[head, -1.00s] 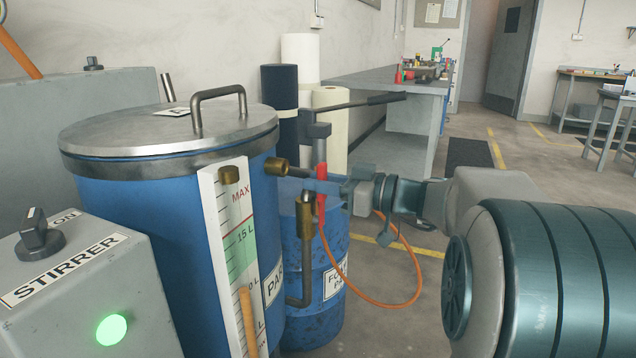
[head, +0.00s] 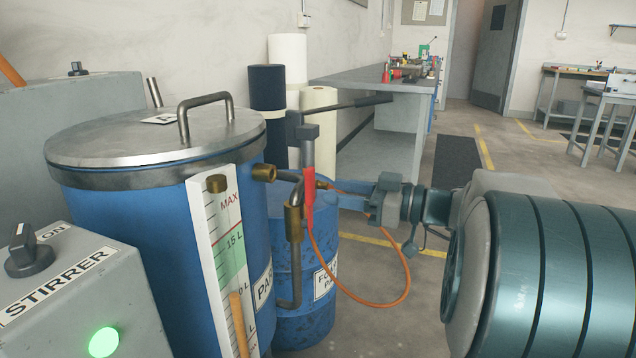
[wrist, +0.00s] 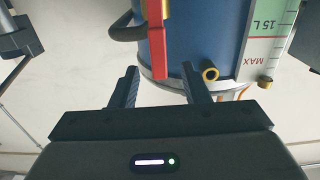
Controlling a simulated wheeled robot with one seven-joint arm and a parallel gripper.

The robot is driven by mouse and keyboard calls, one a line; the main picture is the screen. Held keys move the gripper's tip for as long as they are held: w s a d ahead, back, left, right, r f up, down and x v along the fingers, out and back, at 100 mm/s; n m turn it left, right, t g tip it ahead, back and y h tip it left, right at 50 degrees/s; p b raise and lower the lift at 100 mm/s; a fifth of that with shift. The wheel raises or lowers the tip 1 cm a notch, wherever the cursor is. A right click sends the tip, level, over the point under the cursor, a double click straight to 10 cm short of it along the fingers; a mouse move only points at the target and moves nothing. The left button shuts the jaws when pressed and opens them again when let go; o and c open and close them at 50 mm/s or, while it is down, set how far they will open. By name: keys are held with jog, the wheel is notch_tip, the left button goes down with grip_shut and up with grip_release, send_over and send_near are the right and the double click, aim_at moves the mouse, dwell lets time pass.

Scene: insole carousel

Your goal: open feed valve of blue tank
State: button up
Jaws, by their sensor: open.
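The blue tank (head: 140,230) with a metal lid stands at the left in the head view; it also shows upside down in the wrist view (wrist: 205,35). A brass outlet (head: 263,173) leads to a bent pipe with a brass valve body (head: 294,222). A red lever (head: 308,200) stands roughly upright beside the valve body. My gripper (head: 338,198) is open and empty, just right of the red lever. In the wrist view the lever (wrist: 160,45) lies ahead of the gap between my fingers (wrist: 163,86), apparently not touching either finger.
A second blue drum (head: 318,295) stands behind the pipe, with a pump and long black handle (head: 350,104) above it. An orange hose (head: 390,295) loops below my gripper. The grey STIRRER box (head: 95,290) is front left.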

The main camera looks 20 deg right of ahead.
jog(key=p+v, duration=0.1)
jog(key=v, duration=0.6)
dwell(0.3)
